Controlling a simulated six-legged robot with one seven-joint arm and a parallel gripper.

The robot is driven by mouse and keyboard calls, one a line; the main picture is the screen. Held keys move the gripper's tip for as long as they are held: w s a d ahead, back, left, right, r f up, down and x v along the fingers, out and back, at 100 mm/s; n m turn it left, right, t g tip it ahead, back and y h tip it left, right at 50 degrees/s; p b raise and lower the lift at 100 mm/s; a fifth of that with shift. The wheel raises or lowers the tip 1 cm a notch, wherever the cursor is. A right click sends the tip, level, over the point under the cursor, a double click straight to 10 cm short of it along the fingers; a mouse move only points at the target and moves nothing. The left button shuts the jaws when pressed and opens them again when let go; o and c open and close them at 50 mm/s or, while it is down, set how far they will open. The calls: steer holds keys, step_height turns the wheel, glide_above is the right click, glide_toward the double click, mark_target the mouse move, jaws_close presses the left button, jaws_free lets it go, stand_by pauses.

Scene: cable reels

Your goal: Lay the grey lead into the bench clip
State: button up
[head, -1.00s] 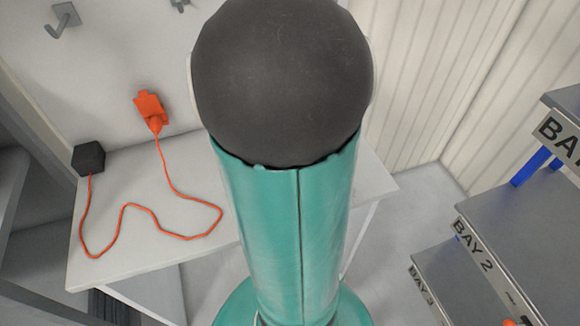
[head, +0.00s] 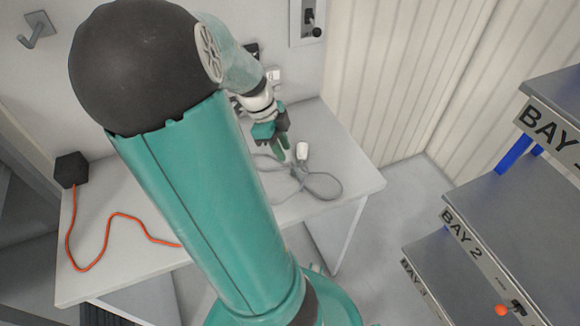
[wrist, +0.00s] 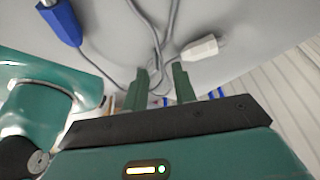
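The grey lead (head: 322,186) lies in loose loops on the right part of the white bench. Its white plug (head: 302,151) is on the bench beside my gripper (head: 281,147). In the wrist view the grey lead (wrist: 172,22) runs down toward the gap between my fingers (wrist: 160,85), and the white plug (wrist: 203,47) lies just right of them. My fingers are apart, and nothing is clearly held between them. I cannot make out the bench clip; my arm hides part of the bench.
The white bench (head: 85,280) carries a black block (head: 71,169) with an orange cable (head: 112,213). A blue connector (wrist: 61,22) shows in the wrist view. A wall hook (head: 38,28) and a switch panel (head: 308,18) are behind. Stepped bay shelves (head: 515,215) stand at right.

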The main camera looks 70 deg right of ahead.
glide_above(290, 172)
steer(key=shift+w+f, duration=0.15)
steer(key=shift+f, duration=1.05)
steer(key=shift+w+f, duration=0.15)
steer(key=shift+f, duration=1)
steer(key=shift+x, duration=0.95)
steer(key=shift+f, duration=0.1)
steer(key=shift+a, duration=0.1)
steer(key=c, duration=0.4)
steer(key=o, duration=0.4)
